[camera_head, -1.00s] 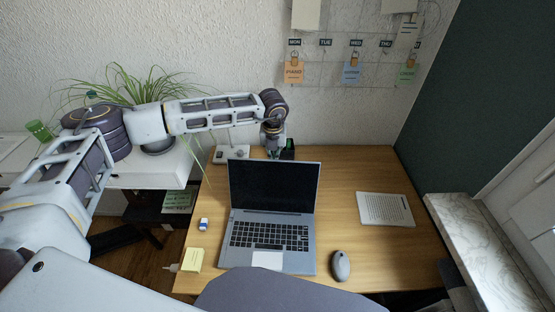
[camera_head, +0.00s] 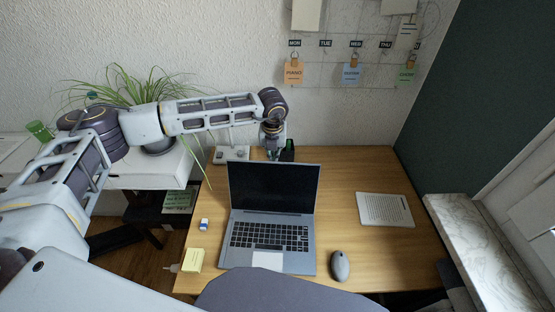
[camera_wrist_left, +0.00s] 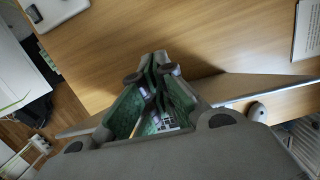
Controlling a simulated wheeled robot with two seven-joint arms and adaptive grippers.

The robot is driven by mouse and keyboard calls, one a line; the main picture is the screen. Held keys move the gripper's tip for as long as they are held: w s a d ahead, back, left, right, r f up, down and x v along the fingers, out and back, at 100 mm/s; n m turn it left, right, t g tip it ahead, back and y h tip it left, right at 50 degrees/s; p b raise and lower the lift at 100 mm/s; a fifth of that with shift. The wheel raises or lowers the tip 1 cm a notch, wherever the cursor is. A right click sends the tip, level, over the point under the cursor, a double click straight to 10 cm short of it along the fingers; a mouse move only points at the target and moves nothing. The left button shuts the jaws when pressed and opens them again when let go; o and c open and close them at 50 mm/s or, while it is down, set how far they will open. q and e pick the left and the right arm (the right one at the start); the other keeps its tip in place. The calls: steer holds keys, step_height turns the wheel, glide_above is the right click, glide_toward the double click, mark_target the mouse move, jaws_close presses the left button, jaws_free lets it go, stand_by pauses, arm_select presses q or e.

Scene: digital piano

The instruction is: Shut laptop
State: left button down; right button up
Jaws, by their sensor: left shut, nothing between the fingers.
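The laptop stands open on the wooden desk, with its dark screen (camera_head: 273,187) raised and its keyboard (camera_head: 269,236) facing me. My left gripper (camera_head: 274,154) is behind the top edge of the lid, and the lid partly hides its fingers. In the left wrist view my left gripper (camera_wrist_left: 152,68) is shut and empty, with its green-lined fingers together. The lid (camera_wrist_left: 245,88) lies close beside the fingers there; I cannot tell whether they touch. My right gripper is not in view.
An eraser (camera_head: 204,224) and yellow notes (camera_head: 193,260) lie to the left. A white device (camera_head: 231,154) stands behind the laptop. The desk (camera_head: 350,180) is clear between laptop and e-reader.

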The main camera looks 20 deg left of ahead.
arm_select(q)
step_height(320, 180, up, 7)
steer(key=w+p, duration=0.1)
steer(key=p, duration=0.1)
steer(key=shift+w+a+f, duration=0.15)
steer(key=shift+w, duration=0.15)
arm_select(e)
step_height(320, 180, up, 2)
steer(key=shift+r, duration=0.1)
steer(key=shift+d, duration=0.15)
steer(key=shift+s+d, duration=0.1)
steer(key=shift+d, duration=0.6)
